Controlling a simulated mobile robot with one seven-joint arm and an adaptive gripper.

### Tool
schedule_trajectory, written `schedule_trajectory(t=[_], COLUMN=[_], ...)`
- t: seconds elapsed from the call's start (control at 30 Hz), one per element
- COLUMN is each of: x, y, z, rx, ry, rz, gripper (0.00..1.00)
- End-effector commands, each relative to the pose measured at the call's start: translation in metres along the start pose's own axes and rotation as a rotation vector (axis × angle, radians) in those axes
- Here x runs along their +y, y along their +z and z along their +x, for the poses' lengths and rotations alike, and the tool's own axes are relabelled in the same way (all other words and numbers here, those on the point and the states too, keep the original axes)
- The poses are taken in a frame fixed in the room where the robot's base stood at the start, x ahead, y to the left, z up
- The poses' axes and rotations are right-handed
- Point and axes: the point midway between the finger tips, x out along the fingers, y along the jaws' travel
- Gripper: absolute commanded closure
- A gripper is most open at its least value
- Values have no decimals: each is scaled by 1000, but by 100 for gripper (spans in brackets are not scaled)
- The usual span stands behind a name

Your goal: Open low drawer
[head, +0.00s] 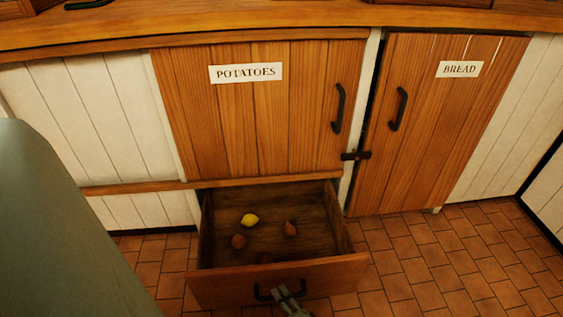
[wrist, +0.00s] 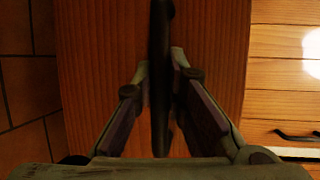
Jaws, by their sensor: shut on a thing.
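The low drawer (head: 278,283) is pulled out from under the potatoes cupboard, and its inside shows from above. A yellow lemon-like item (head: 250,220) and several brown round items lie in it. Its dark handle (head: 262,293) is on the front panel. My gripper (head: 288,292) is at the right part of this handle. In the wrist view, my gripper (wrist: 160,88) has its fingers on both sides of the dark handle bar (wrist: 160,45), shut on it. The wooden drawer front (wrist: 100,60) lies behind the bar.
The potatoes cupboard door (head: 230,125) and the bread door (head: 440,120) are shut, each with a black handle. A latch (head: 356,156) sits between them. Tiled floor (head: 440,270) is clear to the right of the drawer. A grey-green surface (head: 50,230) fills the lower left.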

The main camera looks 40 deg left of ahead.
Motion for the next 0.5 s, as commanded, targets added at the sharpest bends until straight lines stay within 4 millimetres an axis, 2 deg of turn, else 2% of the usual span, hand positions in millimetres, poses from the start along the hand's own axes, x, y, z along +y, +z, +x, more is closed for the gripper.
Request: schedule_trajectory(t=[0.3,0.33,0.5], x=[0,0,0], y=[0,0,0], z=[0,0,0], rx=[-1,-1,0], ry=[1,1,0], rz=[-2,-2,-2], gripper=[100,87,76])
